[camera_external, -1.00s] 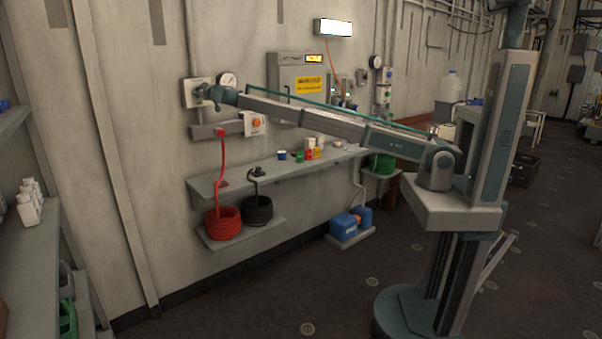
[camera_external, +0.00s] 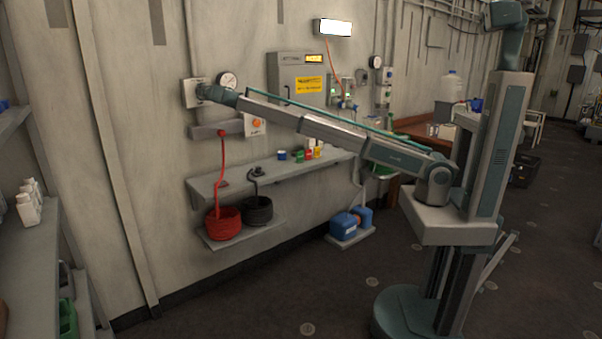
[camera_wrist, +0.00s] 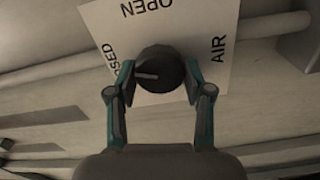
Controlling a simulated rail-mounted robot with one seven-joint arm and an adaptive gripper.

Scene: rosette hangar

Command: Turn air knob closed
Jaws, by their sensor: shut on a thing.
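The air knob (camera_wrist: 159,70) is a round black knob with a pale pointer line, in the middle of a white plate (camera_wrist: 205,20) in the wrist view. The plate reads OPEN, AIR and a partly covered CLOSED. The picture is turned, and the pointer line points left, near the CLOSED word. My gripper (camera_wrist: 158,80) has one finger on each side of the knob and is shut on it. In the external view my gripper (camera_external: 203,92) is at the plate (camera_external: 188,93) on the wall, and it hides the knob.
Below are a box with an orange button (camera_external: 256,123), a shelf (camera_external: 230,180) with small containers, and red (camera_external: 223,222) and black hose coils (camera_external: 258,210). A grey panel (camera_external: 300,75) hangs behind my arm.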

